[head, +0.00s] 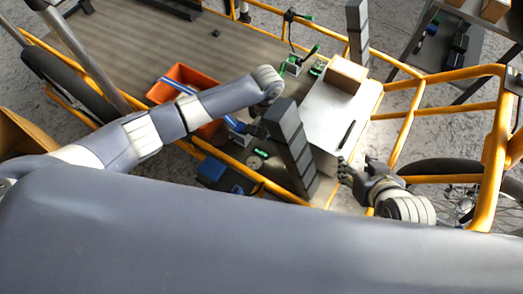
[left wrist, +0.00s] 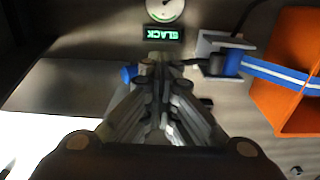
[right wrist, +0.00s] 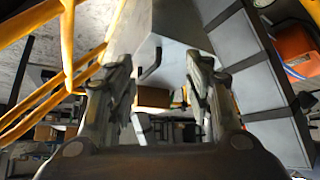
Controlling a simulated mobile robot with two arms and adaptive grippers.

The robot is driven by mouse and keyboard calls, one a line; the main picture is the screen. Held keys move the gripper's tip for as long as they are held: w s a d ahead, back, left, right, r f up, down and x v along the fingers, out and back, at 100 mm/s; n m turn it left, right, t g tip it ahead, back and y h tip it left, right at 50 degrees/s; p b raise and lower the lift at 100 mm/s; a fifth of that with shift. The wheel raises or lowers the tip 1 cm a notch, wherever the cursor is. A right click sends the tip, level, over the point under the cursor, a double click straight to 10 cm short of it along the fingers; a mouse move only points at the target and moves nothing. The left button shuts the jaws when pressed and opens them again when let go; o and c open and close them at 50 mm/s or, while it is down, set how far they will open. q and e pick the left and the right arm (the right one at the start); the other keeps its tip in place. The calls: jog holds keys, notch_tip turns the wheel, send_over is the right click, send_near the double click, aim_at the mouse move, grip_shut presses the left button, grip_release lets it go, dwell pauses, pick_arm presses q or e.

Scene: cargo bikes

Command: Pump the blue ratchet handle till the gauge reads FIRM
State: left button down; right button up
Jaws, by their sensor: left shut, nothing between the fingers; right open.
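The ratchet (left wrist: 215,45) is a grey block with a blue strap end. A dark bar runs from it behind my left fingertips to a blue grip (left wrist: 129,74), which looks like the blue handle. The green display (left wrist: 162,34) below the round gauge (left wrist: 163,10) appears upside down and seems to read SLACK. In the head view the display (head: 261,153) shows beside a dark column. My left gripper (left wrist: 160,62) is shut and empty at the bar; I cannot tell whether it touches. My right gripper (head: 348,172) is open and empty near the pale panel.
A grey segmented column (head: 290,140) stands between my grippers. An orange bin (head: 205,75) lies left, with a blue strap across it. A cardboard box (head: 345,75) sits on the pale panel (head: 325,115). Orange rails (head: 440,75) border the cargo bed. The bed's far left is mostly clear.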

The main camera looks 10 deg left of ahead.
pick_arm(q)
jog(key=shift+w+a+r+p, duration=0.1)
jog(key=shift+a+r+p, duration=0.1)
jog(key=shift+a+p, duration=0.15)
jog(key=shift+w+a+r+p, duration=0.15)
jog(key=shift+a+r+p, duration=0.15)
jog(key=shift+a+p, duration=0.2)
jog(key=shift+w+a+r+p, duration=0.1)
jog(key=shift+a+r+p, duration=0.3)
jog(key=shift+r+p, duration=0.25)
jog(key=shift+w+a+r+p, duration=0.1)
jog(key=shift+w+a+p, duration=0.05)
jog(key=shift+a+p, duration=0.25)
jog(key=shift+d, duration=0.1)
pick_arm(e)
jog(key=s+d+f+g+h, duration=0.1)
jog(key=s+g, duration=0.3)
jog(key=s, duration=0.4)
jog(key=shift+d+f, duration=0.35)
jog(key=shift+d, duration=0.4)
pick_arm(q)
jog(key=shift+d, duration=0.1)
